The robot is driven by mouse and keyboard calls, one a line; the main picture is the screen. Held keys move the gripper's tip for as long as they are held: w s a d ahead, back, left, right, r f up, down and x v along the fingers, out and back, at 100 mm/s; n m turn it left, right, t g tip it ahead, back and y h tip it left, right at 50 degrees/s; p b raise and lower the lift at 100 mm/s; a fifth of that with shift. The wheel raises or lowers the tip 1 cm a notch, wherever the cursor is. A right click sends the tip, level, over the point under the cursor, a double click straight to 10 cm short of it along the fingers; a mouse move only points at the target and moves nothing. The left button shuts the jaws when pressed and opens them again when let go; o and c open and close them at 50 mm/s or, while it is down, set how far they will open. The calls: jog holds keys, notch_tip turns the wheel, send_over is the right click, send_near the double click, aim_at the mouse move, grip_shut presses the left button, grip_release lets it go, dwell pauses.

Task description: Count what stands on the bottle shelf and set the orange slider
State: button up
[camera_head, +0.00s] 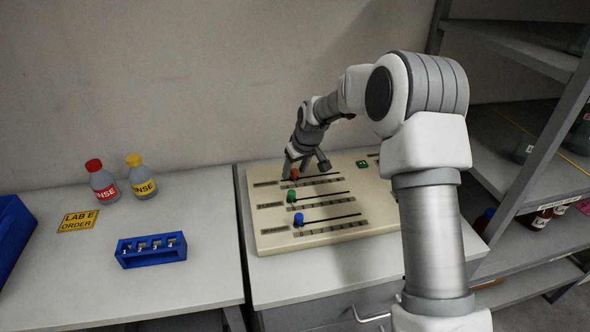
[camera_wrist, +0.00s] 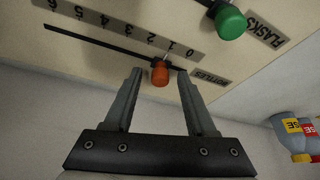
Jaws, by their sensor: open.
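The orange slider knob (camera_head: 294,174) is on the top row of a cream panel (camera_head: 384,222). In the wrist view the orange knob (camera_wrist: 160,74) stands near the 0 end of its numbered slot, by a label reading BOTTLES. My gripper (camera_head: 304,168) is open over that row. In the wrist view its fingertips (camera_wrist: 159,71) are on either side of the knob, with gaps visible.
A green knob (camera_head: 291,196) and a blue knob (camera_head: 298,219) sit on the rows below. A small green square (camera_head: 362,164) is at the panel's far side. Red-capped (camera_head: 103,182) and yellow-capped (camera_head: 142,178) bottles and a blue rack (camera_head: 151,250) stand on the left table.

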grip_shut()
dwell(1.4)
